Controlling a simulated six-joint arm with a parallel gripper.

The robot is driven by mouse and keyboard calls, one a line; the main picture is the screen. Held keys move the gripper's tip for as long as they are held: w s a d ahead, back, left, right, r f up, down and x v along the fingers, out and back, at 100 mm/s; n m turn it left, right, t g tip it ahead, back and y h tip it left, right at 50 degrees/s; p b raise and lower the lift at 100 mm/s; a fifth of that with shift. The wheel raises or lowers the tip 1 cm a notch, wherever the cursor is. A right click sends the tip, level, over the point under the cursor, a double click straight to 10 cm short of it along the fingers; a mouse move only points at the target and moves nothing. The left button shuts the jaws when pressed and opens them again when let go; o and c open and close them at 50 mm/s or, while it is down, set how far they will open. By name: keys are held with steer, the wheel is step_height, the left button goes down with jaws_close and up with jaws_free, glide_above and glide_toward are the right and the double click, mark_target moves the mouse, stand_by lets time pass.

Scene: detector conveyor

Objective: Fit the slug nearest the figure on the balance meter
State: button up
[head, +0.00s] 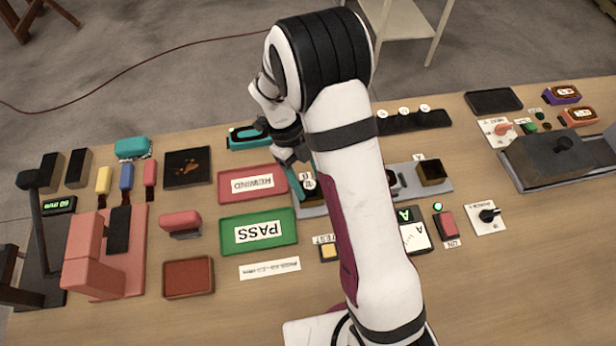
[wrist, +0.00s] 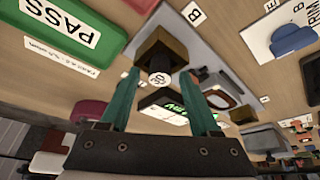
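My gripper (wrist: 160,76) has its two teal fingers apart, one on each side of a dark slug (wrist: 158,79) with a round white label. Gaps seem to show between slug and fingers. The slug is at a brown block (wrist: 178,44) near the "B" label; how deep it sits is unclear. In the head view my gripper (head: 305,172) is over the grey plate (head: 400,171), partly hidden by my arm. A meter (head: 415,236) with a green display and white face is right of my arm; its figure is unreadable. White-topped slugs (head: 403,110) stand in a black rack (head: 434,121).
Another brown block (head: 431,173) stands near the "A" label. A red REWIND tray (head: 226,191) and green PASS tray (head: 230,222) lie left of my arm. A red switch (head: 446,224) and a black knob (head: 488,215) are at right. Bare table lies in the front right.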

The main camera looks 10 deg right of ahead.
step_height(320, 180, up, 14)
steer(key=w+a+n+y, duration=0.1)
steer(key=a+n, duration=0.1)
steer(key=n, duration=0.1)
steer(key=s+d+r+n+t+y, duration=0.1)
steer(key=s+r+n+t+y, duration=0.1)
steer(key=s+n, duration=1.8)
steer(key=shift+s+d+r+t+y, duration=0.2)
steer(key=shift+s+t+y, duration=0.6)
steer(key=shift+s, duration=0.05)
